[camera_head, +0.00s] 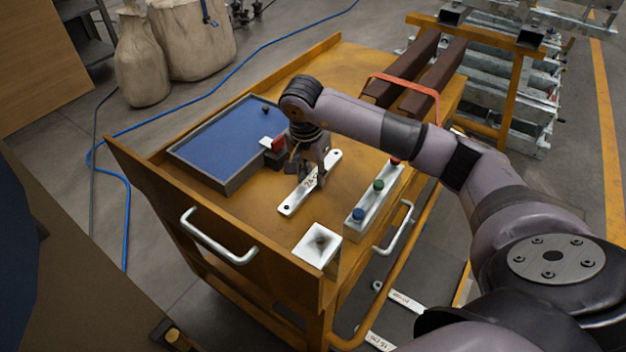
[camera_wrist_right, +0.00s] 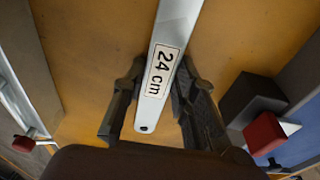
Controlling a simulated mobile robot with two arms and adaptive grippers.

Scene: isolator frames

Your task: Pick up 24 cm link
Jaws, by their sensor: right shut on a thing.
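The 24 cm link (camera_head: 297,196) is a flat pale metal bar with a hole near its end and a "24 cm" label. It lies along the top of the orange cart, between the blue tray and a row of coloured knobs. My right gripper (camera_head: 312,178) reaches down over the link's middle. In the right wrist view the link (camera_wrist_right: 174,34) runs between the two fingers of the right gripper (camera_wrist_right: 158,88), which are shut on it around the label. Whether the link is clear of the cart top cannot be told. My left gripper is not in view.
A blue-floored tray (camera_head: 222,140) sits left of the link, with a red and black block (camera_head: 275,150) at its edge. A pale block with blue, green and red knobs (camera_head: 372,203) stands right. A white square piece (camera_head: 317,245) is in front. Brown beams (camera_head: 425,85) lie behind.

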